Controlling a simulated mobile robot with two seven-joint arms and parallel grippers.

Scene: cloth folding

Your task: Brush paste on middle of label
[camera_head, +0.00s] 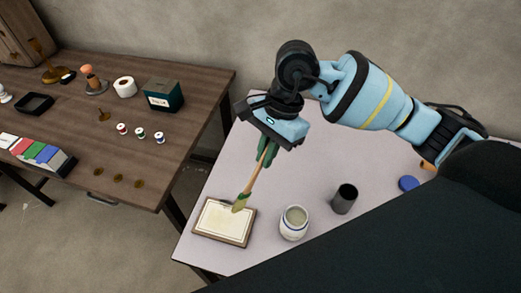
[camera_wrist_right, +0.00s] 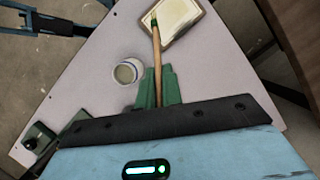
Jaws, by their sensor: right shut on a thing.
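My right gripper (camera_head: 267,147) is shut on the brush (camera_head: 254,180), gripping its wooden handle with green fingers. The handle slants down to a green ferrule. The brush tip is over the upper right part of the cream label (camera_head: 218,220), which lies on a brown-edged board. I cannot tell whether the bristles touch it. In the right wrist view the brush (camera_wrist_right: 157,58) points up to the label (camera_wrist_right: 177,18), cut off at the top. The paste jar (camera_head: 294,222), white with a blue band and open on top, stands right of the board.
A dark cup (camera_head: 344,198) and a blue lid (camera_head: 408,184) stand on the pale table (camera_head: 215,258) right of the jar. The brown desk (camera_head: 185,85) at left holds spools, a tape roll, a dark green box and colored cards. The table's front left edge is near the board.

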